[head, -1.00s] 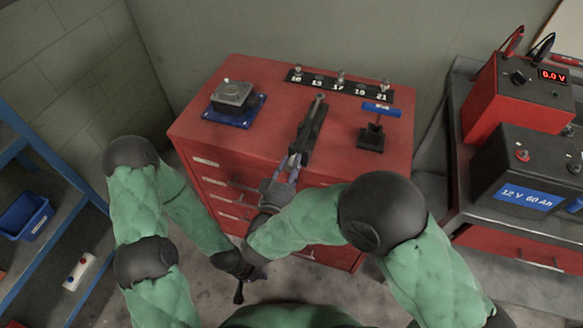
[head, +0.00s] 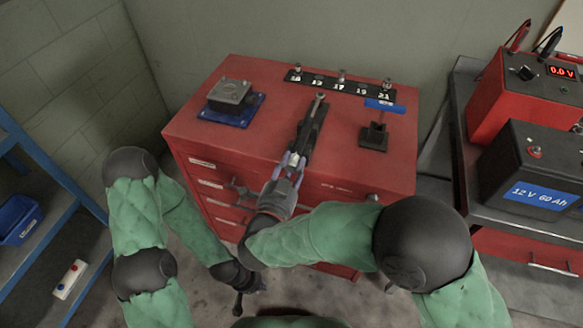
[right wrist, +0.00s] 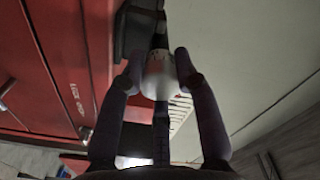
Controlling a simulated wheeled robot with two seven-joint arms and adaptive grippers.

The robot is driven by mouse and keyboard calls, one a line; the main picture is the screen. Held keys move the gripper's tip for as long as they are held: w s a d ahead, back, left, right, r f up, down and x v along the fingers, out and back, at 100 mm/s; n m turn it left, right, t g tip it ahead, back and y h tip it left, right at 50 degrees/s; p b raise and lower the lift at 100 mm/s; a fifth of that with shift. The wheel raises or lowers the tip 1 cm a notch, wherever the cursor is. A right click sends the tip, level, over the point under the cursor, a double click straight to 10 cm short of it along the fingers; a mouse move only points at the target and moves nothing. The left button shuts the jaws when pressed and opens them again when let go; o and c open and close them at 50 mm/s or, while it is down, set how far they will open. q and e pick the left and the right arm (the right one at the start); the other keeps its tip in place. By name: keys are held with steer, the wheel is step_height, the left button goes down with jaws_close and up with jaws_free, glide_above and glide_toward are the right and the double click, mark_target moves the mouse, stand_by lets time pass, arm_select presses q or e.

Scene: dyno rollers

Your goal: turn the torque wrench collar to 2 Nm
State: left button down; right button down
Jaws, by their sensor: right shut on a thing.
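The torque wrench (head: 317,110) lies in a black holder (head: 309,137) on top of the red cabinet, its head toward the back and its handle end toward me. My right gripper (head: 291,163) is at the near end of the wrench, at the cabinet's front edge. In the right wrist view its two fingers (right wrist: 159,57) are shut on the pale collar (right wrist: 158,78), one on each side. Scale marks show on the collar, but they are too blurred to read. My left gripper (head: 240,299) hangs low in front of the cabinet, apart from everything; its fingers are too small to judge.
On the red cabinet (head: 200,140) stand a metal block on a blue base (head: 231,100), a numbered socket rail (head: 340,86) and a black stand with a blue-handled tool (head: 376,128). A bench with a battery (head: 530,170) and red power supply (head: 530,95) is at right; blue shelving at left.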

steer(key=shift+m, duration=0.3)
steer(key=c, duration=0.9)
jaws_free()
steer(key=shift+s, duration=0.1)
steer(key=v, duration=1.1)
steer(key=shift+s+a, duration=0.15)
steer(key=shift+s, duration=0.2)
